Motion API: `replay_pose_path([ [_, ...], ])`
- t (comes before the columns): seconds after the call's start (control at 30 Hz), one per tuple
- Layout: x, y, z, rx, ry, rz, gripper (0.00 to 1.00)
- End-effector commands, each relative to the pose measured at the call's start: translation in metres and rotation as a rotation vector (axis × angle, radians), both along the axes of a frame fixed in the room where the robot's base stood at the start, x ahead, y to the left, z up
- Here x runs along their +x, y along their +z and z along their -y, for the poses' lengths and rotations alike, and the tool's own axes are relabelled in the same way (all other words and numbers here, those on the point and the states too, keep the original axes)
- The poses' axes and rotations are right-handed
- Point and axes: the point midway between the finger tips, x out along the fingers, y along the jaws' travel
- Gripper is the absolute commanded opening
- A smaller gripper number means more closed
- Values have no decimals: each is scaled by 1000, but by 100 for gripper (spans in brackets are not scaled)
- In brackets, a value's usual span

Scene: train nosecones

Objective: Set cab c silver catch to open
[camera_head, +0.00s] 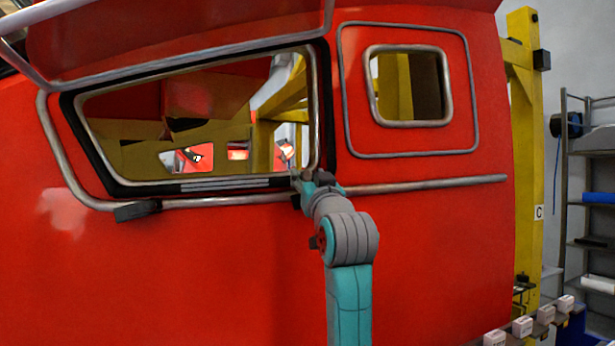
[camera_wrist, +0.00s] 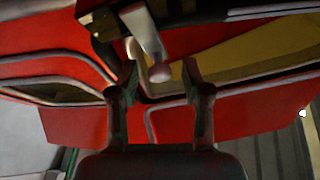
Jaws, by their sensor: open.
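The silver catch (camera_wrist: 148,38) shows in the wrist view as a pale lever with a rounded knob at its end, at the corner of the large window frame. My gripper (camera_wrist: 160,72) is open, with one finger on each side of the knob end. I cannot tell if the fingers touch it. In the head view my gripper (camera_head: 308,181) is at the lower right corner of the large window of the red cab (camera_head: 240,255). The catch cannot be made out there, near or behind the gripper.
A grey handrail (camera_head: 430,186) runs along the cab below a small window (camera_head: 445,88). A yellow post (camera_head: 527,150) with a "C" sign (camera_head: 538,212) stands right of the cab. Several small white boxes (camera_head: 522,326) and a shelf (camera_head: 590,145) are at the right.

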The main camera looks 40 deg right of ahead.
Motion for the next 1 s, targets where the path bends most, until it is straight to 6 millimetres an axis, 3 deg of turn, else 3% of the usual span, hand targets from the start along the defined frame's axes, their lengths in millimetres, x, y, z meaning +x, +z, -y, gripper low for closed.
replay_pose_path([
  [0.43,10,5,5,0,0,0,48],
  [0.47,10,4,5,0,0,0,46],
  [0.6,10,4,5,0,0,0,11],
  [0.67,10,4,5,0,0,0,0],
  [1.0,10,4,5,22,-2,14,0],
])
